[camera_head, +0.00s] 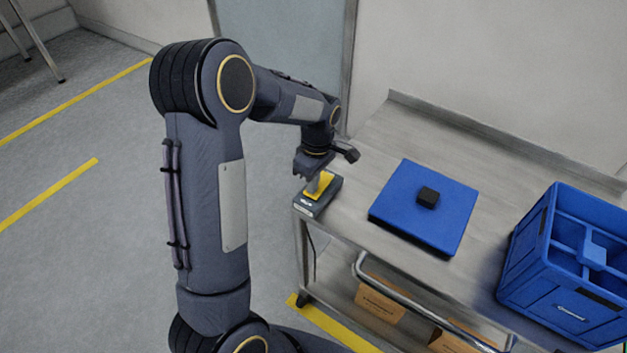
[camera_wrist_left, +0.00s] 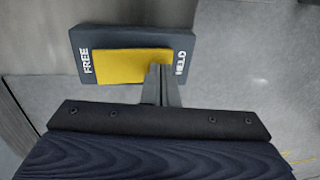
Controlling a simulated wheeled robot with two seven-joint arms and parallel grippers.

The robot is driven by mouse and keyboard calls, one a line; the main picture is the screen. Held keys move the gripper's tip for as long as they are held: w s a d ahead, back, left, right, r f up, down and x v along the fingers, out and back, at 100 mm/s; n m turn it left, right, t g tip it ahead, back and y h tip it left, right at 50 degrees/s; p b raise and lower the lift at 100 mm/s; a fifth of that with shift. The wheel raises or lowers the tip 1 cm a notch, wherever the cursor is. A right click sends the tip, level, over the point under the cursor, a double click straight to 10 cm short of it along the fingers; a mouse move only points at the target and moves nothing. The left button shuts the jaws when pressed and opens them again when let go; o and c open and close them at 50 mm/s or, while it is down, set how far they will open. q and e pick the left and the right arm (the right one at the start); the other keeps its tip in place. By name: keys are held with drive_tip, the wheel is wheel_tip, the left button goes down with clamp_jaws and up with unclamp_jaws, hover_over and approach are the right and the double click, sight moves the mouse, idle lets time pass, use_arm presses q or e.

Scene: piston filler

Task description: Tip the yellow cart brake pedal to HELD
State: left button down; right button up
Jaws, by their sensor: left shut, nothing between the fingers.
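The yellow brake pedal (camera_head: 318,186) sits in a dark housing (camera_head: 307,205) at the near left corner of the cart (camera_head: 355,220). In the left wrist view, the yellow pedal (camera_wrist_left: 115,67) lies between the word FREE at the left end of the housing (camera_wrist_left: 130,37) and the word HELD at the right end. My left gripper (camera_head: 314,184) is shut and empty, with its fingers over the pedal. In the left wrist view its fingertips (camera_wrist_left: 160,72) overlap the pedal's HELD end; I cannot tell whether they touch. My right gripper is not in view.
A blue board (camera_head: 405,215) with a small black block (camera_head: 428,197) lies on the cart top. A blue divided crate (camera_head: 530,270) stands at the right. A rail (camera_head: 400,300) runs along the cart's front, with cardboard boxes (camera_head: 380,300) on the lower shelf.

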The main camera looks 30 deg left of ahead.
use_arm(q)
drive_tip(key=shift+w+r+p, duration=0.3)
drive_tip(key=shift+w+p, duration=0.2)
drive_tip(key=shift+w, duration=0.2)
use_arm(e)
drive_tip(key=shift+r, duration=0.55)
